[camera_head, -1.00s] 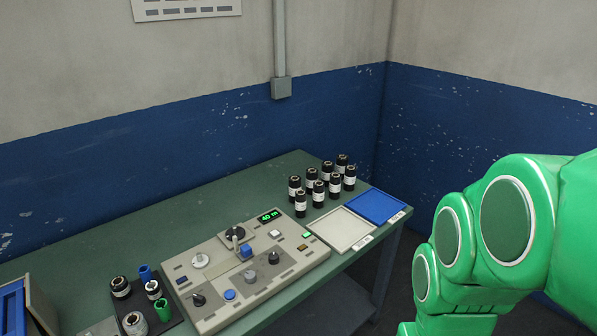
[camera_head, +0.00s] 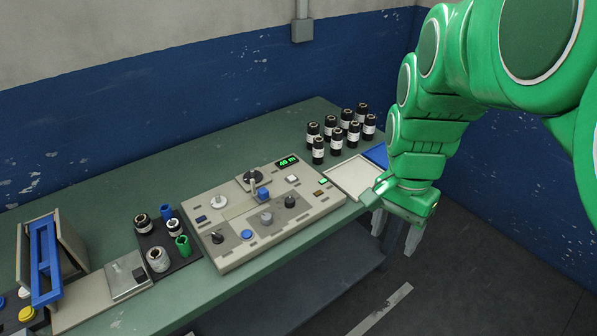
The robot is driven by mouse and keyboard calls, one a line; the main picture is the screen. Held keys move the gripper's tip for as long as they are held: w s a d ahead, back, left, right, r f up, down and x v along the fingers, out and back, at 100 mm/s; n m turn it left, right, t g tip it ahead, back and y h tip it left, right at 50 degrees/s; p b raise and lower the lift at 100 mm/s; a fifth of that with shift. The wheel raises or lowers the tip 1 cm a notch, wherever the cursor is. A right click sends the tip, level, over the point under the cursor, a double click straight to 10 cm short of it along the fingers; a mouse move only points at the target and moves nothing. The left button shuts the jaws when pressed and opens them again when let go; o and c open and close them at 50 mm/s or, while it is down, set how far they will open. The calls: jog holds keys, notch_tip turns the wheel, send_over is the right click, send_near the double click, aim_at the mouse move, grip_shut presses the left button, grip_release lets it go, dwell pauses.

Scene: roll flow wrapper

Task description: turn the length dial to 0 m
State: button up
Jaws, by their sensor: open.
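The roll flow wrapper panel (camera_head: 248,228) is a beige box on the green table. Its small display (camera_head: 287,161) reads 40 m in green. Several knobs sit on the panel: a dark one (camera_head: 290,201) at the right, a grey one (camera_head: 266,217) in the middle and a black one (camera_head: 217,237) at the front left. I cannot read their labels, so I cannot tell which is the length dial. My gripper (camera_head: 395,234) is open and empty, pointing down beyond the table's front edge, right of the panel and apart from it.
Several black rolls (camera_head: 340,132) stand behind the panel. A white tray (camera_head: 352,177) and a partly hidden blue tray (camera_head: 378,154) lie at the right. A dark holder (camera_head: 182,262) with rolls and cores stands left of the panel.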

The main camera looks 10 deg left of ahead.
jog(key=w+a+f+m, duration=0.2)
jog(key=w+a+m, duration=0.1)
jog(key=w, duration=0.8)
jog(key=m+t, duration=0.1)
jog(key=m, duration=0.4)
send_over(290, 199)
notch_tip(290, 199, down, 14)
jog(key=shift+s+d+r, duration=0.1)
jog(key=shift+d+r, duration=0.05)
jog(key=shift+r, duration=0.1)
jog(key=shift+a+f, duration=0.25)
jog(key=shift+f, duration=3.8)
